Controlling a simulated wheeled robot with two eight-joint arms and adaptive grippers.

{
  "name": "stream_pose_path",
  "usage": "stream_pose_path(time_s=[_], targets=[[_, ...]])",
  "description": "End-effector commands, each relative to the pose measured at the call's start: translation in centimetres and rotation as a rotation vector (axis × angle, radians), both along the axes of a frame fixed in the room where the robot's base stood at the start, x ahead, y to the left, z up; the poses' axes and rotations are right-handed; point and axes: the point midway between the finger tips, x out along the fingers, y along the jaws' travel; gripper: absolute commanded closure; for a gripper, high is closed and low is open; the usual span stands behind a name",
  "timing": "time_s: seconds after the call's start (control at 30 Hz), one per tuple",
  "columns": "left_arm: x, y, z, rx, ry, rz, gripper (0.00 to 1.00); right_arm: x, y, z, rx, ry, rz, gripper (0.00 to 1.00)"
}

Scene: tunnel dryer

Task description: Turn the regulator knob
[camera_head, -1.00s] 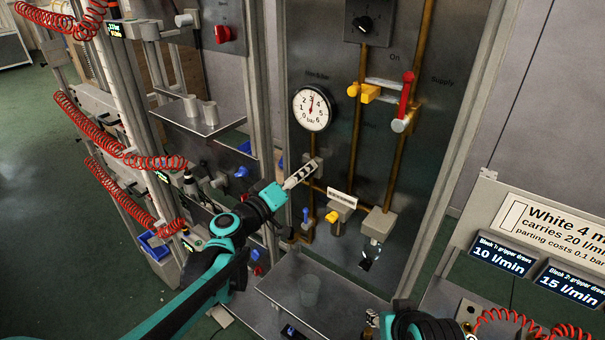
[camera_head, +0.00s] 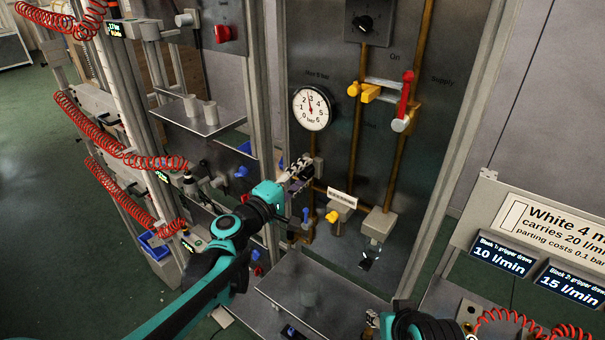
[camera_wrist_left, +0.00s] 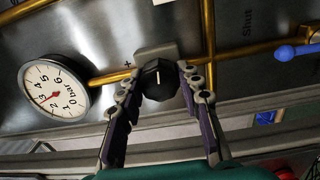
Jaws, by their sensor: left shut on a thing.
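The regulator knob (camera_wrist_left: 159,80) is black and faceted with a white mark, and sits between the two fingers of my left gripper (camera_wrist_left: 160,88) in the left wrist view. The gripper is shut on it. In the head view the left gripper (camera_head: 297,172) is at the pipe below the gauge, and its fingers hide the knob. The round white pressure gauge (camera_head: 312,108) is above the gripper, its red needle near 3. It also shows in the wrist view (camera_wrist_left: 54,88). My right gripper (camera_head: 374,318) is partly in view at the bottom; its jaws cannot be made out.
A red-handled valve (camera_head: 406,95) and a yellow fitting (camera_head: 369,93) are on the upper right pipes. A smaller yellow knob (camera_head: 332,217) and a blue handle (camera_head: 306,214) are below the gripper. A metal shelf (camera_head: 335,290) juts out beneath.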

Motion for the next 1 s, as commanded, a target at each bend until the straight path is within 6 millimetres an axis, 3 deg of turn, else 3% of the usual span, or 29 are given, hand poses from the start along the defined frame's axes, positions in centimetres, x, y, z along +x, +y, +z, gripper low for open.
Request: stream_pose_path(time_s=[0.5, 0.53, 0.6, 1.0], targets=[[-0.03, 0.01, -0.06, -0.013, 0.011, 0.001, 0.94, 0.00, 0.00, -0.01, 0.000, 0.000, 0.000, 0.60], [-0.03, 0.01, -0.06, -0.013, 0.011, 0.001, 0.60, 0.00, 0.00, -0.01, 0.000, 0.000, 0.000, 0.60], [-0.03, 0.01, -0.06, -0.013, 0.011, 0.001, 0.44, 0.00, 0.00, -0.01, 0.000, 0.000, 0.000, 0.60], [-0.61, 0.50, -0.03, -0.014, 0.010, 0.002, 0.44, 0.00, 0.00, -0.01, 0.000, 0.000, 0.000, 0.60]])
